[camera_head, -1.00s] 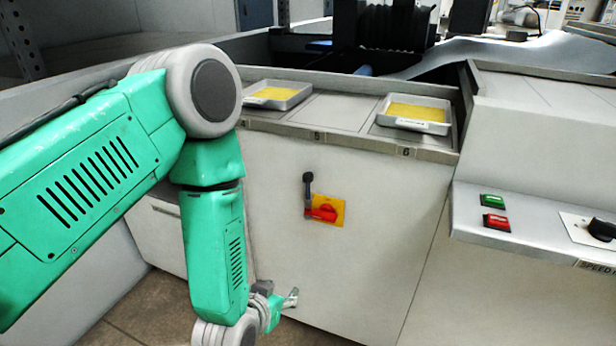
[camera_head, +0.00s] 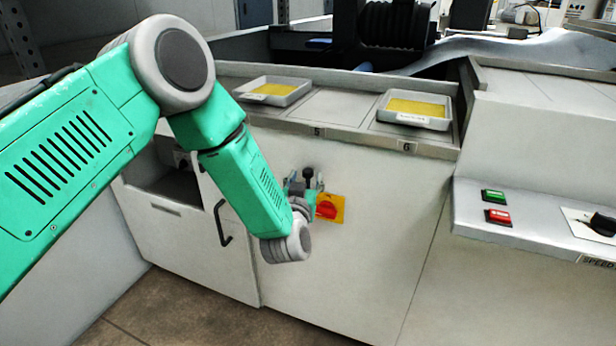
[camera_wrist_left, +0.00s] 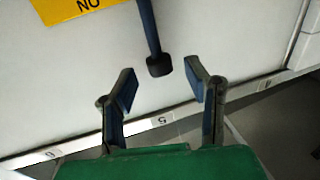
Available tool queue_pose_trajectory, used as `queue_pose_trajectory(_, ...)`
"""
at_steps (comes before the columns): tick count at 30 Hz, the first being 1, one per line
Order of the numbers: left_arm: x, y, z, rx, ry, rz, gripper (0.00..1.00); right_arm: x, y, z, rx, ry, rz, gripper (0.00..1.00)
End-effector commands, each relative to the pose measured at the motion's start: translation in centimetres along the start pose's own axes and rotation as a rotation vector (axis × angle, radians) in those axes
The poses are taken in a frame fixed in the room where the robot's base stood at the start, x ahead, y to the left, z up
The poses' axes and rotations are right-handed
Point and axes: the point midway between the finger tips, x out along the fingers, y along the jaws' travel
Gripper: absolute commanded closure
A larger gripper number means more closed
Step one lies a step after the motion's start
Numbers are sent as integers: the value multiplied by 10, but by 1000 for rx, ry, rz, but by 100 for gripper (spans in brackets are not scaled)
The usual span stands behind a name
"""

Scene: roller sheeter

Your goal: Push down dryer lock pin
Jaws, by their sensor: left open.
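The dryer lock pin, a dark rod with a black knob (camera_head: 308,173), stands on the white front panel, left of a red switch on a yellow plate (camera_head: 327,208). In the left wrist view the pin's knob (camera_wrist_left: 158,66) comes in from the top, near the opening between the fingertips. My left gripper (camera_head: 305,182) is open and empty, with a finger on each side of the knob. Its blue-padded fingers (camera_wrist_left: 161,80) are apart in the left wrist view, and I see no clear contact. The wrist hides the pin's lower part in the head view. My right gripper is not in view.
Two trays (camera_head: 273,91) (camera_head: 414,110) with yellow contents sit on the ledge above the panel. A cabinet door with a black handle (camera_head: 222,222) is left of my wrist. Green and red buttons (camera_head: 497,217) are on the right console. The panel's lower front is clear.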

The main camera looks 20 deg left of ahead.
Motion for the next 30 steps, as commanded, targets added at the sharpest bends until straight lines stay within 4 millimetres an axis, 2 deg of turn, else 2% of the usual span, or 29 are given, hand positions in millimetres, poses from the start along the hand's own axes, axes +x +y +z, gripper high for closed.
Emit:
queue_pose_trajectory(3, 15, 0, 1, -1, 2, 0, 57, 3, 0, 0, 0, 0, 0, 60)
queue_pose_trajectory(6, 22, 0, 0, -1, 1, 1, 57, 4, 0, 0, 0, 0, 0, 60)
queue_pose_trajectory(16, 25, 0, 0, 0, -1, 1, 57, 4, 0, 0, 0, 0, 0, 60)
queue_pose_trajectory(17, 25, 0, 0, 0, -1, 1, 64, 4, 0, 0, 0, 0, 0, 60)
queue_pose_trajectory(18, 25, 0, 0, 0, -1, 1, 78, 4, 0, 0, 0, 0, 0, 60)
queue_pose_trajectory(20, 25, 0, 0, 0, -1, 1, 100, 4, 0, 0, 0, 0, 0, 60)
queue_pose_trajectory(26, 25, 0, 2, 0, -1, 1, 100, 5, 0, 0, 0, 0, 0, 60)
queue_pose_trajectory(30, 25, 0, 20, 2, -1, 1, 100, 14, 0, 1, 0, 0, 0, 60)
